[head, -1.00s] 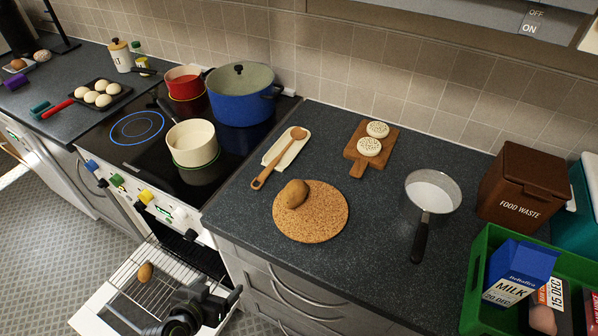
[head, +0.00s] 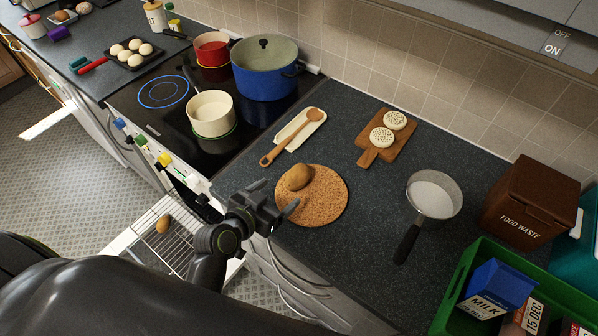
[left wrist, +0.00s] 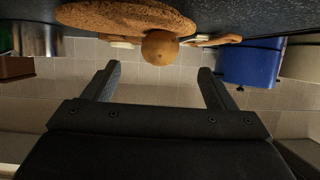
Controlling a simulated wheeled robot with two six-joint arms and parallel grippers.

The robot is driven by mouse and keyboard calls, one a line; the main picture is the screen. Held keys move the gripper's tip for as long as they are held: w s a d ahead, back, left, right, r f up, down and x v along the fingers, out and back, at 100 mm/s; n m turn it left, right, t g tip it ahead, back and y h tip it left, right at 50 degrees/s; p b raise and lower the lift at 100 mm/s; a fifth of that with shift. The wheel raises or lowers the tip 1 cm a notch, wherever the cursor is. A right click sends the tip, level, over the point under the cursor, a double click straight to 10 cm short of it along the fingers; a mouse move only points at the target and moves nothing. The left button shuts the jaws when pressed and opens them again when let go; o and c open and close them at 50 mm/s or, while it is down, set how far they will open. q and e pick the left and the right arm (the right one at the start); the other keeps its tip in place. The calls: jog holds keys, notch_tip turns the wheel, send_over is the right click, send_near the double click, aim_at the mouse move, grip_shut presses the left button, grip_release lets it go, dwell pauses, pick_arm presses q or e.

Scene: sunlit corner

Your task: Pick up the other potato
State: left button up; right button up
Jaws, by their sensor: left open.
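A brown potato (head: 298,177) lies on the round cork mat (head: 325,205) on the counter. A second potato (head: 163,223) lies on the wire rack (head: 178,243) of the open oven. My left gripper (head: 278,196) is open and empty at the counter's front edge, just short of the mat and its potato. In the left wrist view the scene is upside down, with the potato (left wrist: 160,47) ahead between the spread fingers and the cork mat (left wrist: 125,16) beside it. My right gripper is not in view.
A spoon on a cream rest (head: 300,130) and a board with two round crumpets (head: 387,137) lie behind the mat. A green crate (head: 450,290) is at lower right; pots stand on the hob.

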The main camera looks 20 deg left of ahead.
aim_at(290, 184)
pick_arm(q)
jog(key=shift+p+x, duration=0.45)
jog(key=shift+x, duration=1.55)
jog(key=shift+p+x, duration=0.6)
jog(key=shift+x, duration=0.2)
jog(key=shift+p+x, duration=0.5)
jog(key=shift+x, duration=1.3)
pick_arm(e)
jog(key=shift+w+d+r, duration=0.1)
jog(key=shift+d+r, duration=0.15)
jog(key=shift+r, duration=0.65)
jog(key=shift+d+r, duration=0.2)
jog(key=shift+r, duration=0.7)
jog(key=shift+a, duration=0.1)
pick_arm(q)
jog(key=c, duration=1.1)
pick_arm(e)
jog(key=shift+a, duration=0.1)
pick_arm(q)
jog(key=shift+c, duration=0.2)
